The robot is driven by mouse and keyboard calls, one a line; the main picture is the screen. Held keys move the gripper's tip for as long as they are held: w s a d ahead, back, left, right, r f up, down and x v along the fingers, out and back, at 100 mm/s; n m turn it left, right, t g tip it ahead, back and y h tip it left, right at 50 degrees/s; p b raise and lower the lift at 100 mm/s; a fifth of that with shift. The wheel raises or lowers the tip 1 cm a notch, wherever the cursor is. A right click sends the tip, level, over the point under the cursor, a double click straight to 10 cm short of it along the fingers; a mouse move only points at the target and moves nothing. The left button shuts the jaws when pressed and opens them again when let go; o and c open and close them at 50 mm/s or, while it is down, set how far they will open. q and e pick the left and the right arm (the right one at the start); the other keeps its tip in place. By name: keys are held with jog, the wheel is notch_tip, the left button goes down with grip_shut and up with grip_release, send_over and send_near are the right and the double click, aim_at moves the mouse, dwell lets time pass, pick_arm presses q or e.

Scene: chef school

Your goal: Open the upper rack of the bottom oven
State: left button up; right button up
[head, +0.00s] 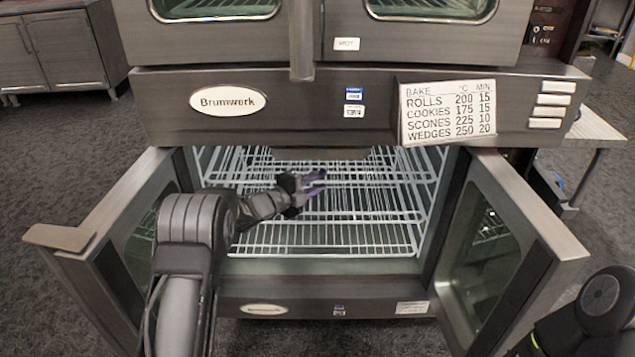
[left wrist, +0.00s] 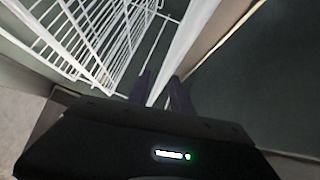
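The bottom oven (head: 320,291) stands with both glass doors swung open, the left door (head: 120,225) and the right door (head: 510,230). Inside is an upper white wire rack (head: 375,177), partly hidden by my left arm. A lower wire rack (head: 330,240) lies beneath it. My left gripper (head: 312,184) is inside the oven at the upper rack's height. In the left wrist view, its dark purple fingers (left wrist: 160,92) are apart, with a white bar running between or just beyond them. Contact with the bar cannot be made out. My right gripper is out of view.
The oven's control panel (head: 330,105) overhangs the opening, with a bake chart (head: 449,110) on it. The open doors stick out on both sides of my left arm. A table (head: 597,125) stands at the right; a cabinet (head: 60,45) is at the back left.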

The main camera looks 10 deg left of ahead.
pick_arm(q)
grip_shut()
dwell(1.2)
